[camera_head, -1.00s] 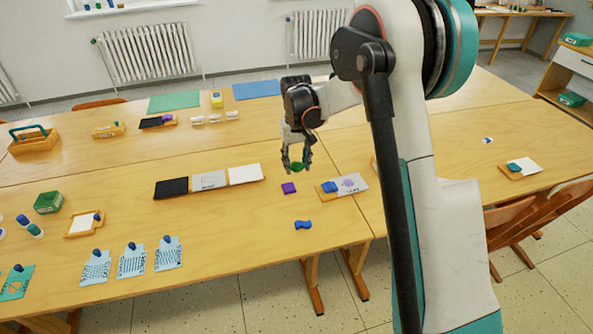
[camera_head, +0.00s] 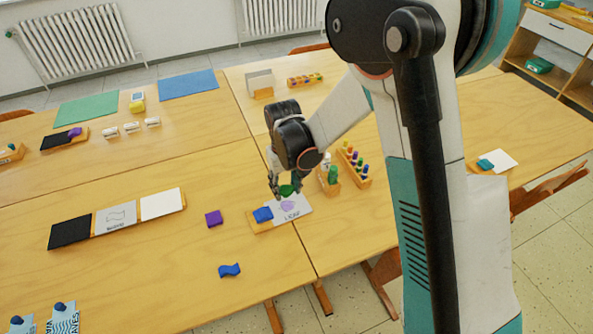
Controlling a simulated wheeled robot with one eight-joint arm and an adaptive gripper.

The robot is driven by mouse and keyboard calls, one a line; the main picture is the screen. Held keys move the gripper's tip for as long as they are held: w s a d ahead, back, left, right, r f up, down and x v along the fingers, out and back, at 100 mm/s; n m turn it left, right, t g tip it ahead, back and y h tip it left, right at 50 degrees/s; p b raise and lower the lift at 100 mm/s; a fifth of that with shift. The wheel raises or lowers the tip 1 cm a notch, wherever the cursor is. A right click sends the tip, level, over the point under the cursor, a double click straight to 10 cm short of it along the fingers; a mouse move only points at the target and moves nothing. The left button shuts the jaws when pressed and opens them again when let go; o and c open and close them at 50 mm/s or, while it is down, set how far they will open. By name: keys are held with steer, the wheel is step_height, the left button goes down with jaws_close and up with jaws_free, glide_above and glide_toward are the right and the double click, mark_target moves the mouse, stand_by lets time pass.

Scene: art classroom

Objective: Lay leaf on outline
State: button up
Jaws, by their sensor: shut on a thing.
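My gripper (camera_head: 285,192) points down and is shut on a small green leaf (camera_head: 287,191). It holds the leaf over the upper part of a white card (camera_head: 300,211) with a purple outline (camera_head: 288,206) and printed lettering that seems to read LEAF. In this view the leaf sits just above the outline. I cannot tell how high it is above the card. A blue block (camera_head: 263,214) lies on the wooden holder at the card's left side.
A purple block (camera_head: 213,218) and a blue wavy piece (camera_head: 229,270) lie left of the card. A wooden strip with black, grey and white panels (camera_head: 160,204) is farther left. Wooden racks with coloured pegs (camera_head: 354,166) stand close to the right of my gripper.

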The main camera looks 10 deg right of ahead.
mark_target(287, 206)
steer(key=shift+d+f, duration=0.1)
steer(key=shift+f, duration=0.1)
steer(key=shift+f+b, duration=1.2)
steer(key=shift+f, duration=0.75)
steer(key=shift+f+b, duration=0.8)
steer(key=shift+f, duration=0.2)
steer(key=shift+f+b, duration=0.3)
steer(key=shift+b, duration=0.5)
stand_by(0.5)
steer(key=o, duration=0.8)
steer(key=shift+o, duration=0.2)
steer(key=shift+o, duration=1)
steer(key=shift+r, duration=0.15)
